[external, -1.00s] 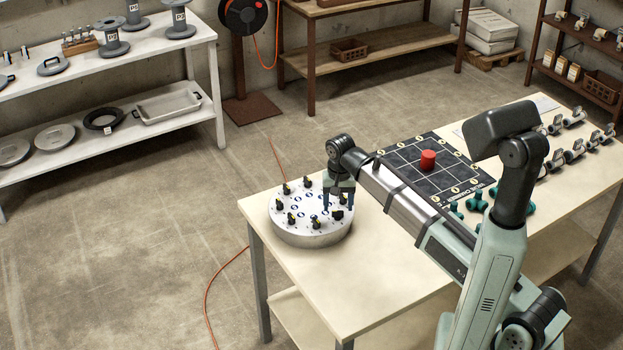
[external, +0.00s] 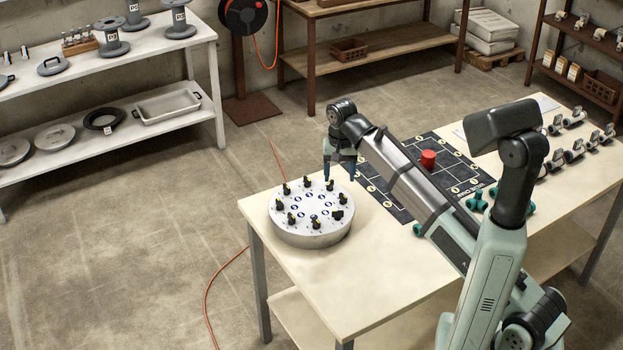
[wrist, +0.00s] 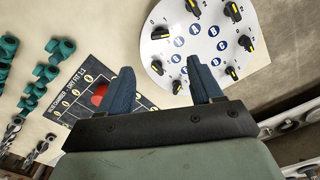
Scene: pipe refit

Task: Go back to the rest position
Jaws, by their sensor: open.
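My gripper (external: 340,175) is open and empty. It hangs above the table, over the far right side of the round dial panel (external: 300,238). In the wrist view its two blue fingers (wrist: 160,90) stand wide apart with nothing between them. The dial panel is a pale disc with several black knobs with yellow marks around its rim and blue-ringed labels in the middle. It also shows in the wrist view (wrist: 205,45), beyond the fingertips. The fingers look clear of the knobs.
A dark gridded mat (external: 405,207) with a red cylinder (external: 428,159) lies under and behind my arm. Teal pipe fittings (external: 476,203) and metal valves (external: 573,152) stand to the right. The table's front left (external: 350,290) is bare. White shelves (external: 100,130) stand on the left.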

